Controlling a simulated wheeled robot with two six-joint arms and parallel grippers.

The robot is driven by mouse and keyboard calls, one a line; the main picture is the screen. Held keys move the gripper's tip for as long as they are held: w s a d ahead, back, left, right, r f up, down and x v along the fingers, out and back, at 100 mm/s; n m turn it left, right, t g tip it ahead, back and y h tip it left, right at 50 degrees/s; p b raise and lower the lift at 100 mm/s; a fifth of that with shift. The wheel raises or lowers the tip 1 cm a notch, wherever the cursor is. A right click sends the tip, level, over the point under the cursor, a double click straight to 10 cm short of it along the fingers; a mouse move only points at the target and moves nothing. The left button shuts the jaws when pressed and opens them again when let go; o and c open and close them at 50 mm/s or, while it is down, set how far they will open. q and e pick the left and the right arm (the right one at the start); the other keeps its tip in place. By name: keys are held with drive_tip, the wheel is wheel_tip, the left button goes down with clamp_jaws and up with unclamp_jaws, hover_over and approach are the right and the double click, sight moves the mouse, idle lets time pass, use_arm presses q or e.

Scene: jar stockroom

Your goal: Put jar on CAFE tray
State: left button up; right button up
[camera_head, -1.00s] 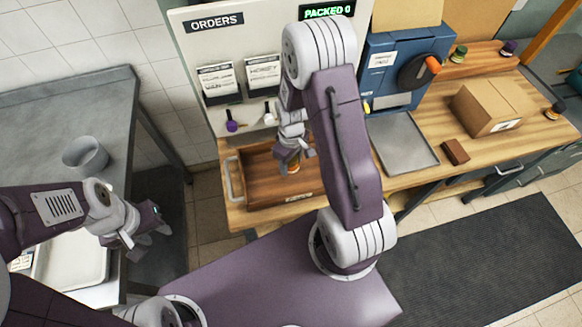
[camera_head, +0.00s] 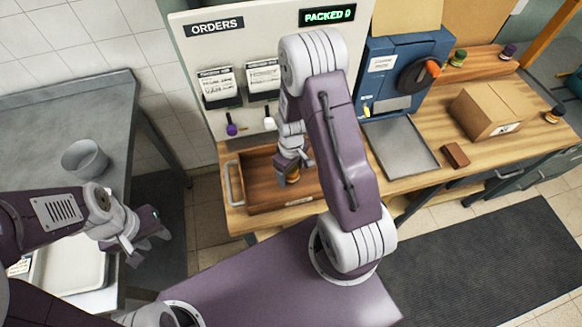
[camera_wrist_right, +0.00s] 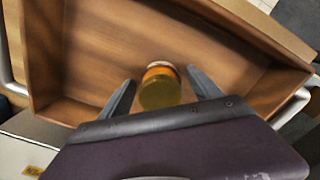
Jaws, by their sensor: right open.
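My right gripper (camera_wrist_right: 163,92) is open, with one finger on each side of the jar and gaps between. My left gripper (camera_head: 150,246) is open and empty, beside the grey table at left. A pale tray (camera_head: 78,268) lies at lower left, partly hidden by my left arm. I cannot read CAFE on any tray.
A grey metal tray (camera_head: 402,146) lies empty on the wooden bench. A blue machine (camera_head: 405,70), a cardboard box (camera_head: 490,110) and a brown block (camera_head: 455,155) are on the bench.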

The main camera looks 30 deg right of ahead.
wheel_tip(320, 180, up, 12)
drive_tip(key=shift+r, duration=0.15)
drive_tip(key=shift+s+a+r, duration=0.15)
drive_tip(key=shift+s+a, duration=0.05)
drive_tip(key=shift+s, duration=0.05)
drive_tip(key=s+a+r+m+t, duration=0.1)
drive_tip(key=s+a+r+m, duration=0.1)
drive_tip(key=s+a+m, duration=0.2)
drive_tip(key=s, duration=0.3)
drive_tip(key=shift+s+a+r+m, duration=0.25)
drive_tip(key=shift+s+r+m, duration=0.05)
drive_tip(key=shift+r, duration=0.05)
drive_tip(key=shift+s, duration=0.15)
